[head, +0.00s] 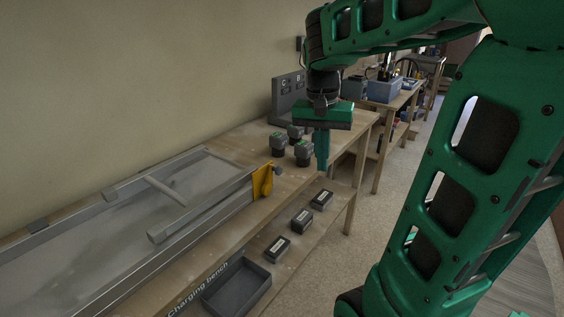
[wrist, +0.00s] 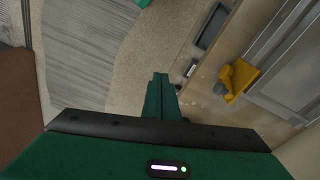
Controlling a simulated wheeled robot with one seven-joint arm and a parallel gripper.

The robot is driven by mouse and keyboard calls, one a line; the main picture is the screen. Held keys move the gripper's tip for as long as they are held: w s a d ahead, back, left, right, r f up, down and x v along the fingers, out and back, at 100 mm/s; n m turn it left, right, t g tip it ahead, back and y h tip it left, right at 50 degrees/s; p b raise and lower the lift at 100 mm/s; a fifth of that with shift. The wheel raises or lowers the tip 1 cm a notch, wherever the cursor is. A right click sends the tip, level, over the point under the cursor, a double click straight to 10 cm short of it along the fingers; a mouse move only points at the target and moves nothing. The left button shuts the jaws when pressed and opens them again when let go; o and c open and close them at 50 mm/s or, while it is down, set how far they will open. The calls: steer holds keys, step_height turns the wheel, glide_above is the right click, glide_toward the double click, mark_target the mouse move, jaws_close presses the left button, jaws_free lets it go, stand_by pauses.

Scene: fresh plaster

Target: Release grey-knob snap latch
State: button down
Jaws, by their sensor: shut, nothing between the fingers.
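The snap latch is a yellow bracket (head: 262,182) at the near right corner of a grey metal frame lying on the bench. In the wrist view my gripper's fingertips (wrist: 160,77) are together, left of the knob. Whether the latch is engaged cannot be told.
Several dark batteries with green tops (head: 304,153) stand on the bench behind the latch, close to my gripper. A lower shelf holds small dark boxes (head: 302,220) and a dark tray (head: 238,290). Open floor (head: 390,190) lies right of the bench.

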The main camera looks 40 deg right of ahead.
steer(key=w+r+m, duration=0.3)
steer(key=w, duration=1)
steer(key=shift+w+a+r+t, duration=0.15)
steer(key=shift+a+r+t, duration=0.1)
steer(key=shift+r+t, duration=0.1)
steer(key=f, duration=0.6)
steer(key=d+f, duration=0.1)
steer(key=f, duration=0.3)
steer(key=shift+w, duration=0.15)
steer(key=shift+s+a+r, duration=0.15)
steer(key=shift+s+a, duration=0.05)
steer(key=shift+a, duration=0.35)
steer(key=shift+s+a+r, duration=0.15)
steer(key=shift+s+a, duration=0.05)
steer(key=shift+a, duration=0.4)
steer(key=shift+s+a+r, duration=0.15)
steer(key=shift+s+a, duration=0.05)
steer(key=shift+a, duration=0.35)
steer(key=shift+s+d, duration=0.1)
